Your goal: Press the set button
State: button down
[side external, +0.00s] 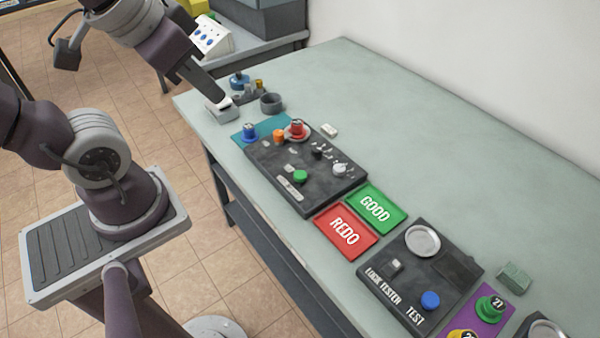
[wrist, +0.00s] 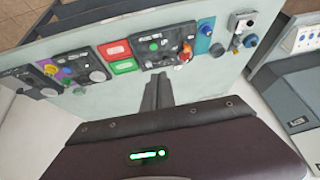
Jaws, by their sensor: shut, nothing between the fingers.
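My gripper (side external: 221,101) is shut and empty. In the side view its tips overlap a small grey-white box (side external: 222,114) at the bench's far left corner; I cannot tell whether they touch. In the wrist view the closed fingers (wrist: 160,78) point toward the bench, and the box (wrist: 241,20) is apart, to the upper right. No "set" label is readable on any button. A dark panel (side external: 288,190) carries a green button (side external: 300,176) and a red knob (side external: 297,129). The logic tester (side external: 385,280) has a blue button (side external: 430,300).
A blue knob (side external: 250,132) and orange knob (side external: 279,137) stand near the teal mat (side external: 270,124). A grey cup (side external: 271,103) stands beside the box. The bench's back (side external: 450,150) is clear.

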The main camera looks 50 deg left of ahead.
jog(key=w+a+f+y, duration=0.3)
jog(key=w+a, duration=0.5)
jog(key=w, duration=0.2)
jog(key=m+h, duration=0.1)
jog(key=h, duration=1)
send_over(296, 173)
notch_tip(296, 173, down, 15)
jog(key=shift+r, duration=0.2)
jog(key=shift+f, duration=0.1)
jog(key=shift+f, duration=4.3)
jog(key=shift+f, duration=0.1)
jog(key=shift+f, duration=0.35)
